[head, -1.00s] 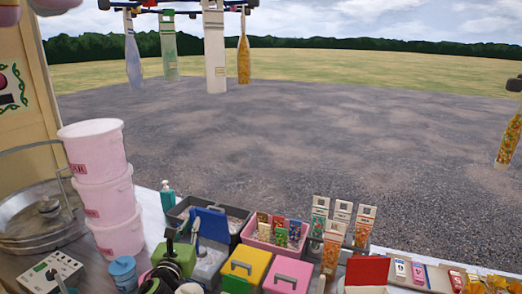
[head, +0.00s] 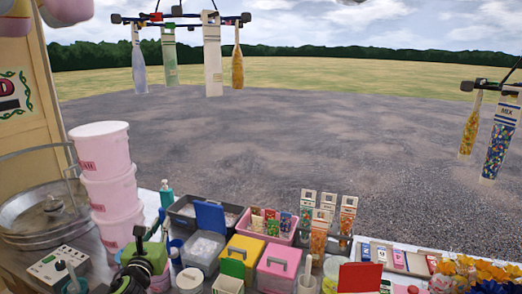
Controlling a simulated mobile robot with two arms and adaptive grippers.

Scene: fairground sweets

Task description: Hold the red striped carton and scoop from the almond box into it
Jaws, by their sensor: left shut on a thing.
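My left gripper (head: 146,259), green and black, is low at the left of the counter, in front of the pink tubs. My right gripper is not in view. A grey box with a raised blue lid (head: 210,217) stands right of the gripper, with pale contents. A box with a raised green lid (head: 232,268) and one with a raised red lid (head: 360,275) stand nearer. I cannot tell which box holds almonds. No red striped carton can be made out.
Stacked pink tubs (head: 107,183) and a metal pan (head: 45,212) stand at left. Yellow (head: 246,243) and pink (head: 280,262) lidded boxes crowd the counter. A pink tray (head: 268,239) holds several packets. Flowers (head: 470,272) fill the right corner. Bottles hang beyond the counter.

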